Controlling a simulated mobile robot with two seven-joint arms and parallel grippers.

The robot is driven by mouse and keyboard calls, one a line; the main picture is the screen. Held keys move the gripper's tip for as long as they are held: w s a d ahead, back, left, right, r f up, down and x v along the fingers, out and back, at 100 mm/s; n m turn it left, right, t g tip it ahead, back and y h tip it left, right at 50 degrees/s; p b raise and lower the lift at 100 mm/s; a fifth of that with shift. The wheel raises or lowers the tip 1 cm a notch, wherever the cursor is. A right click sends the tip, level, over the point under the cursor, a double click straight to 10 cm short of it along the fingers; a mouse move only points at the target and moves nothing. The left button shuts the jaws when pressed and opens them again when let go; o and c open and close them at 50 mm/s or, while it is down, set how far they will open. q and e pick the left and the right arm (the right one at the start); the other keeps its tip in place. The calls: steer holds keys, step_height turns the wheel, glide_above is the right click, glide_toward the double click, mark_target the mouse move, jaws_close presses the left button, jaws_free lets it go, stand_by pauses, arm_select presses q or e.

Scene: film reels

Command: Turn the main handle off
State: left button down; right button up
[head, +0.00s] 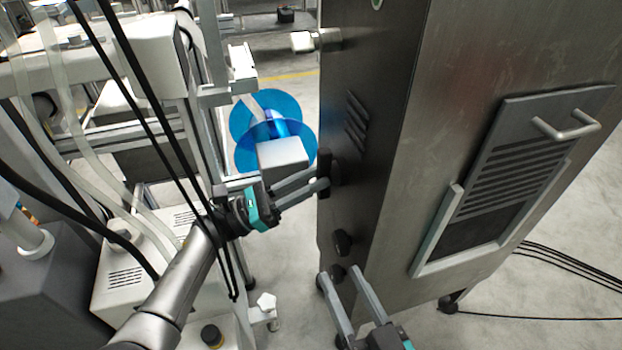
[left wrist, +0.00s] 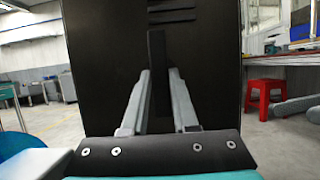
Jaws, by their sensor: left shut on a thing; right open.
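The main handle, a black upright bar (head: 323,160), is on the dark narrow side of a tall metal cabinet (head: 410,110). In the head view my left gripper (head: 316,178) reaches it from the left. In the left wrist view the handle (left wrist: 157,70) stands upright between the fingers of my left gripper (left wrist: 160,75), which is shut on it. My right gripper (head: 340,274) is open and empty, lower down beside the cabinet's bottom edge, with its fingers near a small black knob (head: 337,273).
Another black knob (head: 343,242) sits below the handle. A white machine frame (head: 215,95) with cables stands close at left. Cables (head: 560,262) lie on the floor at right. A red stool (left wrist: 265,95) shows in the left wrist view.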

arm_select(q)
steer(key=c, duration=0.7)
jaws_free()
steer(key=shift+s+a+f+p, duration=0.3)
steer(key=shift+s+a, duration=0.55)
steer(key=shift+a, duration=1.8)
steer(key=shift+s+a+f+p, duration=0.1)
steer(key=shift+s+a+f, duration=0.5)
steer(key=shift+a, duration=2.05)
steer(key=shift+s+a+f+p, duration=0.15)
steer(key=shift+s+a, duration=0.9)
steer(key=shift+a, duration=1.6)
arm_select(e)
steer(key=shift+w+d+f+n+g+h, duration=0.2)
steer(key=shift+w+f+g, duration=0.1)
steer(key=shift+g, duration=0.15)
steer(key=shift+w+d+f+n+g+h, duration=0.1)
steer(key=shift+w+d+f+g, duration=0.15)
steer(key=shift+g, duration=0.2)
steer(key=shift+s+f, duration=0.1)
steer(key=shift+s, duration=0.05)
